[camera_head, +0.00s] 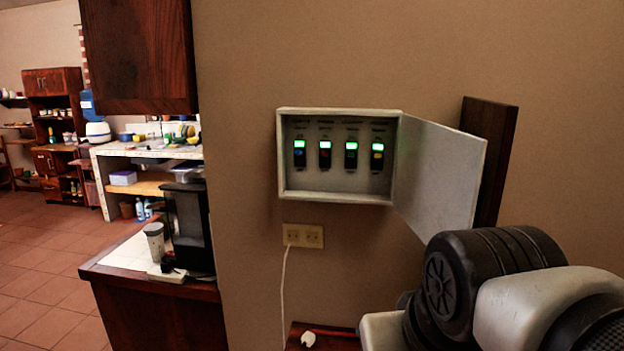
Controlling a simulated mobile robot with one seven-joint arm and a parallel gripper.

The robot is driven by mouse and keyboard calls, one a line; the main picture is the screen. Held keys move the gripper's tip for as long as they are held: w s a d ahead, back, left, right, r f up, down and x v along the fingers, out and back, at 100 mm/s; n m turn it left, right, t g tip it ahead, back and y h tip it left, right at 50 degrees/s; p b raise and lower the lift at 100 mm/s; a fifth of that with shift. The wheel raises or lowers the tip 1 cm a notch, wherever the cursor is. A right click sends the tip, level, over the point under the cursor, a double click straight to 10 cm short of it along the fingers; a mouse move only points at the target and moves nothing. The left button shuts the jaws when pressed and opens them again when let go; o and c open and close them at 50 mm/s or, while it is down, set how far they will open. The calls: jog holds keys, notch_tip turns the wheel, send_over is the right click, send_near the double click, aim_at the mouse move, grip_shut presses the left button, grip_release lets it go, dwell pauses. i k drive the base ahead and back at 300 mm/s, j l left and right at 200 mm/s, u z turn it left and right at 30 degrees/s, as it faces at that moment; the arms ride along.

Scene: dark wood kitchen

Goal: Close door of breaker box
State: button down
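The breaker box (283,160) is a pale grey metal box on the beige wall, right of the picture's middle. Its door (440,172) is hinged on the box's right side and stands wide open, swung out to the right. Inside the box, several switches (325,154) sit in a row, each with a lit green light. My arm shows at the lower right, below the door and partly in front of its lower corner. My gripper is not in view.
A dark wood panel (490,150) is on the wall behind the door. An outlet (303,236) with a white cord is below the box. A counter (130,260) with a black coffee machine (188,225) and a cup (155,240) stands at left. A dark cabinet (140,55) hangs above.

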aim_at(439, 169)
jog(key=l+u, duration=0.25)
jog(key=k+l+u, duration=0.15)
jog(key=l+u, duration=0.15)
jog(key=k+l+u, duration=0.35)
jog(key=l, duration=0.25)
jog(key=k+l, duration=0.2)
jog(key=l, duration=0.15)
jog(key=k+l+u, duration=0.15)
jog(key=l, duration=0.25)
jog(key=k+l+z, duration=0.15)
jog(key=i+j+z, duration=0.1)
jog(key=i+j, duration=0.15)
jog(key=j, duration=0.2)
jog(key=z, duration=0.05)
